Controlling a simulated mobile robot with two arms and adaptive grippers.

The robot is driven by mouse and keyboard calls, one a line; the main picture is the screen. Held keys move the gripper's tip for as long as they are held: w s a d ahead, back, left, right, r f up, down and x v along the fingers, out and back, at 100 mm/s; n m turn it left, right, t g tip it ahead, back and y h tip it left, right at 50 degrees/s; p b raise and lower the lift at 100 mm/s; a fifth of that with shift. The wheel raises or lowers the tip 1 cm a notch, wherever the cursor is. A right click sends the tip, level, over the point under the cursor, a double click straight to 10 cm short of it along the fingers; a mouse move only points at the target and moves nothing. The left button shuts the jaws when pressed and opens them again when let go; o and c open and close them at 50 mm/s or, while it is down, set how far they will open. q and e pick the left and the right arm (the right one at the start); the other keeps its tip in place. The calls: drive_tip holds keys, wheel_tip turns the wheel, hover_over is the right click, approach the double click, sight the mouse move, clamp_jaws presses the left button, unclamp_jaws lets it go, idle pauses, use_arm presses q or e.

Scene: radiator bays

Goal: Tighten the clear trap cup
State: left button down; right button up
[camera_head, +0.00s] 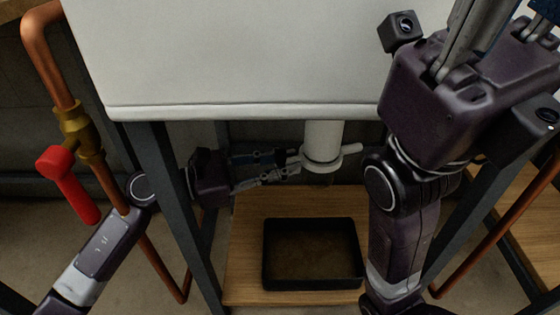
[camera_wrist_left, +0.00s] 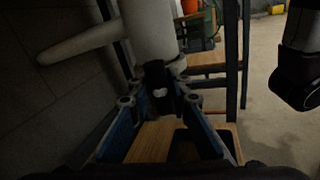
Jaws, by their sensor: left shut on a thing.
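A white drain pipe (camera_head: 323,138) hangs below the basin and ends in a white collar with a lug pointing right. The clear trap cup (camera_head: 324,168) is a faint, see-through shape under the collar, hard to make out. My left gripper (camera_head: 297,163) reaches in from the left, level with the collar, and is shut on the cup. In the left wrist view the pipe (camera_wrist_left: 150,30) stands just beyond the left gripper (camera_wrist_left: 160,95); the fingers partly hide the cup. My right gripper (camera_head: 475,35) is raised at the upper right in front of the basin; its fingertips are unclear.
A black tray (camera_head: 312,287) stands on the wooden shelf (camera_head: 245,240) below the pipe. The white basin (camera_head: 235,55) closes the space above. A copper pipe (camera_head: 50,50) with a red-handled valve (camera_head: 70,185) runs at left. Dark frame legs (camera_head: 178,210) flank the bay.

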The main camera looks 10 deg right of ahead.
use_arm(q)
drive_tip(key=c, duration=1.8)
unclamp_jaws()
drive_tip(key=shift+a+f, duration=0.1)
drive_tip(key=shift+a, duration=0.05)
wheel_tip(320, 180, up, 10)
drive_tip(key=shift+r, duration=0.1)
